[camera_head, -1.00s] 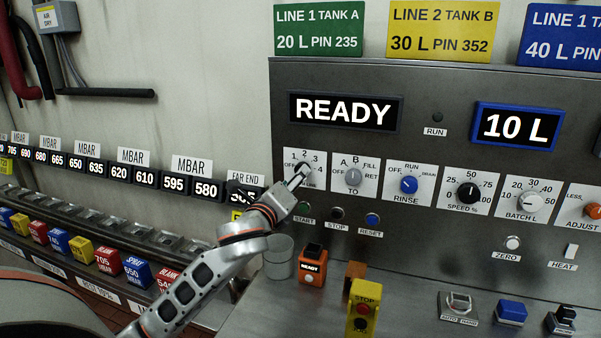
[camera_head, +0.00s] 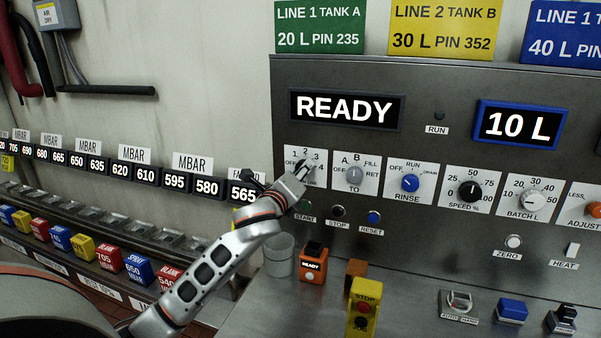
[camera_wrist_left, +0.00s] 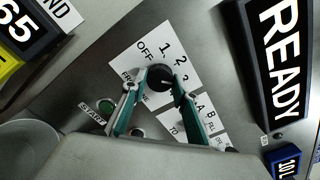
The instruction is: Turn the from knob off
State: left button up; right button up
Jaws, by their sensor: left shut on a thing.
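The from knob (camera_wrist_left: 160,76) is a dark round knob on a white plate (camera_wrist_left: 150,50) marked OFF, 1, 2, 3 and more, partly covered by my fingers. My left gripper (camera_wrist_left: 158,82) has its two teal fingers on either side of the knob and is shut on it. A light mark shows on the knob's side near the right finger; I cannot tell its exact setting. In the head view, my left gripper (camera_head: 304,174) reaches the plate from the lower left and hides most of the knob. My right gripper is in neither view.
The white-grey TO knob (camera_head: 354,175) sits close to the right, then the blue RINSE knob (camera_head: 410,183). The START button (camera_head: 304,206) is just below my gripper. A grey cup (camera_head: 279,255) and an orange READY box (camera_head: 313,265) stand on the counter below.

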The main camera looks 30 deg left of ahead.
pick_arm(q)
jog(key=n, duration=2.6)
jog(key=shift+r+n, duration=0.15)
jog(key=shift+n, duration=0.25)
dwell(0.5)
